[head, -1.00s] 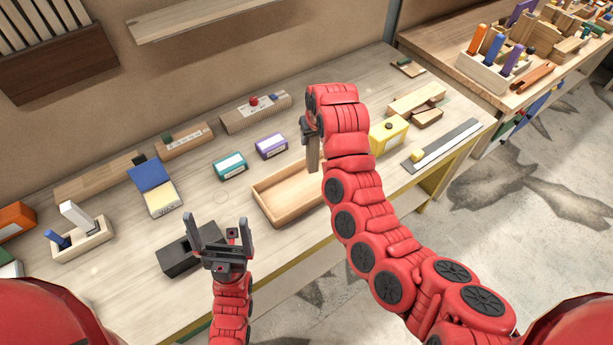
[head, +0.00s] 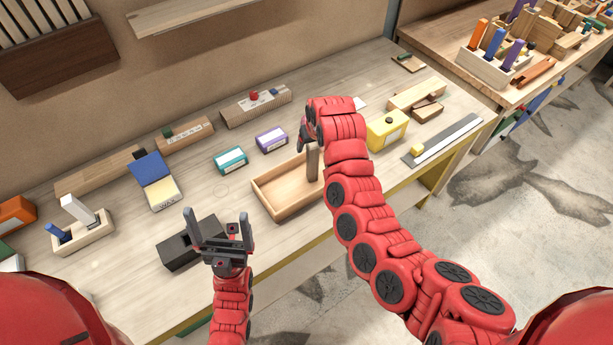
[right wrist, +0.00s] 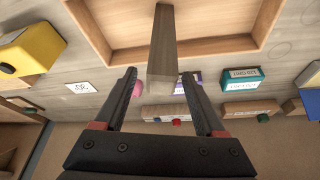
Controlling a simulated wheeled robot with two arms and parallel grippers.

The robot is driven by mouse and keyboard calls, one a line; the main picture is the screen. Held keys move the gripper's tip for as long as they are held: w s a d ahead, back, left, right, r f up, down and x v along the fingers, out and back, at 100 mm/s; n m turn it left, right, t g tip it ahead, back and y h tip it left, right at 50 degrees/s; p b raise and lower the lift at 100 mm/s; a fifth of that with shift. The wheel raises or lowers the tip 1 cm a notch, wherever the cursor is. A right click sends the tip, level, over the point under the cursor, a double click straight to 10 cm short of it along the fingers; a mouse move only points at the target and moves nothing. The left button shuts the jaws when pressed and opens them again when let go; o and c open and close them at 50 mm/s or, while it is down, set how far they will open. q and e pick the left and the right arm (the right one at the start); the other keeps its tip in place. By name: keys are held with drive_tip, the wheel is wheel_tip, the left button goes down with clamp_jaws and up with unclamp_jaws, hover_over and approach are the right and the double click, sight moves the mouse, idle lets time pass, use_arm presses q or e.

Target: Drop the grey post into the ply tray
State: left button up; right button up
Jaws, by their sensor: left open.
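The grey post (head: 313,161) is upright at the right end of the ply tray (head: 268,205); I cannot tell whether its foot touches the tray floor. In the right wrist view the post (right wrist: 163,45) stands beyond the fingertips, with gaps to both fingers, over the tray (right wrist: 225,45). My right gripper (head: 304,138) is just above the post; its spread fingers (right wrist: 160,76) hold nothing. My left gripper (head: 218,219) is open and empty, above a dark grey block with a slot (head: 178,250).
A yellow box (head: 386,131), a purple box (head: 271,140) and a teal box (head: 231,160) stand around the tray. A blue-lidded wax box (head: 155,182) is further left. A metal rule (head: 445,140) lies at the right. The bench's front edge is close to the tray.

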drive_tip(key=shift+s+r, duration=0.1)
drive_tip(key=shift+s+r+b, duration=0.1)
drive_tip(key=shift+r+b, duration=0.35)
drive_tip(key=shift+r, duration=0.05)
drive_tip(key=p+v, duration=0.3)
drive_tip(key=v, duration=1.3)
drive_tip(key=shift+s+d, duration=0.1)
